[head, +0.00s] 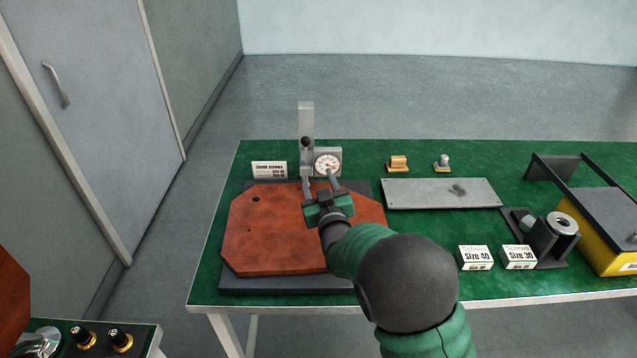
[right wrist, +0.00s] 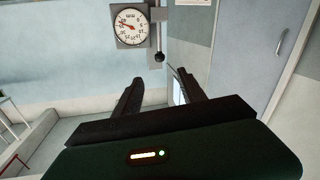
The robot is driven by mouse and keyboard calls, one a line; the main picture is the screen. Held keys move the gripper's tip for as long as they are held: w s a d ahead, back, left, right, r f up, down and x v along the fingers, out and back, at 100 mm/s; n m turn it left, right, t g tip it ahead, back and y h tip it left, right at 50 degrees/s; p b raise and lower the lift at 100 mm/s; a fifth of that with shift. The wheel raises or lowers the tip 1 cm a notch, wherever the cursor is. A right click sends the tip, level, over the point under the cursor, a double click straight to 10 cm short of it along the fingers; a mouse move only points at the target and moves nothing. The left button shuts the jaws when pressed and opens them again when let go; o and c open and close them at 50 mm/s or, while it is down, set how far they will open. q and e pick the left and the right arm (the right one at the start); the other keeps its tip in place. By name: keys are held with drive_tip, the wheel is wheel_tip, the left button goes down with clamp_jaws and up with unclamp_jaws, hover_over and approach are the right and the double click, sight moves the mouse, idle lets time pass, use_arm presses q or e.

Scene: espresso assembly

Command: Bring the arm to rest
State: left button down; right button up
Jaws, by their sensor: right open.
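My right arm (head: 405,285) reaches forward over the green table from the bottom of the head view. Its gripper (head: 321,186) is above the reddish-brown board, in front of the grey stand with the dial gauge (head: 327,164). In the right wrist view the two dark fingers (right wrist: 160,92) are spread apart with nothing between them. The dial gauge (right wrist: 130,26) shows beyond and above the fingers there, with a black-knobbed lever beside it. I cannot tell the exact gap between gripper and stand. My left gripper does not show.
The reddish-brown board (head: 265,235) lies on a dark base at the table's left. Right of it are a grey plate (head: 420,194), two screw boxes (head: 476,258), a black holder (head: 553,240) and a yellow box (head: 605,255). Another bench corner (head: 140,338) is at lower left.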

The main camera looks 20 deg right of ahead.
drive_tip(key=s+f+g+p, duration=0.2)
drive_tip(key=s+g, duration=0.3)
drive_tip(key=s, duration=0.6)
drive_tip(key=s+f+m+g+p, duration=0.1)
drive_tip(key=s+f+g+p, duration=0.2)
drive_tip(key=s, duration=0.9)
drive_tip(key=s+f+g+y+p, duration=0.1)
drive_tip(key=s+g+p, duration=0.4)
drive_tip(key=s, duration=0.6)
drive_tip(key=shift+s+d+f+g, duration=0.15)
drive_tip(key=shift+d+f+g, duration=0.4)
drive_tip(key=shift+g, duration=0.65)
